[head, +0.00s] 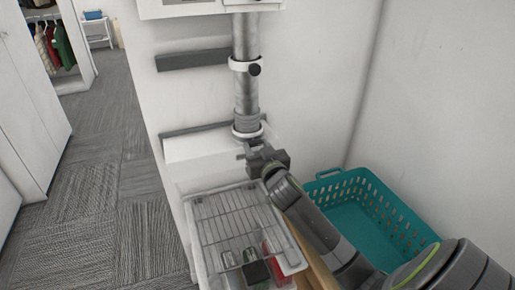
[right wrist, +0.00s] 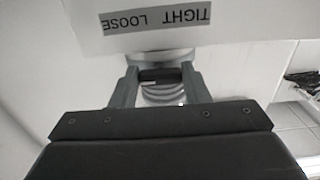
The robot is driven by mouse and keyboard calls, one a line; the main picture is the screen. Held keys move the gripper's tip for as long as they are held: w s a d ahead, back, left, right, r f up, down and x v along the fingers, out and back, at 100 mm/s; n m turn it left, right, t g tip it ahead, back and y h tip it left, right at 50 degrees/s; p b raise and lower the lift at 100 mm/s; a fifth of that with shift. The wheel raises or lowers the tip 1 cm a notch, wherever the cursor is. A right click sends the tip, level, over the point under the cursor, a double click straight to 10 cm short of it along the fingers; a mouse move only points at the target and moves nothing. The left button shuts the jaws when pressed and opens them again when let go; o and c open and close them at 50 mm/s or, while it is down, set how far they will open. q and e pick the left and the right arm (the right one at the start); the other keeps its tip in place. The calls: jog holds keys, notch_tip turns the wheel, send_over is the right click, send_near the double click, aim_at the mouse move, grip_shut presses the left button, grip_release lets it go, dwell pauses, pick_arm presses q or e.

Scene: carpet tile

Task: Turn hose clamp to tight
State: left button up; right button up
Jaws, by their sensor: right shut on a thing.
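A grey vertical pipe (head: 246,88) runs down the white wall. A light clamp band with a black knob (head: 255,69) circles it higher up. A lower light band (head: 248,134) circles the hose's lower end, just above my right gripper (head: 252,148). In the right wrist view, my right gripper (right wrist: 160,80) is shut on a black clamp knob (right wrist: 160,75), one finger at each side. Ribbed hose (right wrist: 165,94) shows behind it. A label (right wrist: 155,20) reads TIGHT and LOOSE, upside down in this view. My left gripper is out of view.
A wire rack in a white tray (head: 196,234) holds several small items below the gripper. A teal basket (head: 385,207) stands to the right under my arm. Grey bars (head: 190,60) are fixed on the wall. Carpet floor (head: 105,170) lies open at the left.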

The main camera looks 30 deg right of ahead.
jog(key=shift+f, duration=0.15)
jog(key=o, duration=1)
jog(key=shift+s, duration=0.1)
jog(key=b+v, duration=0.2)
jog(key=v, duration=1.5)
jog(key=shift+s, duration=0.15)
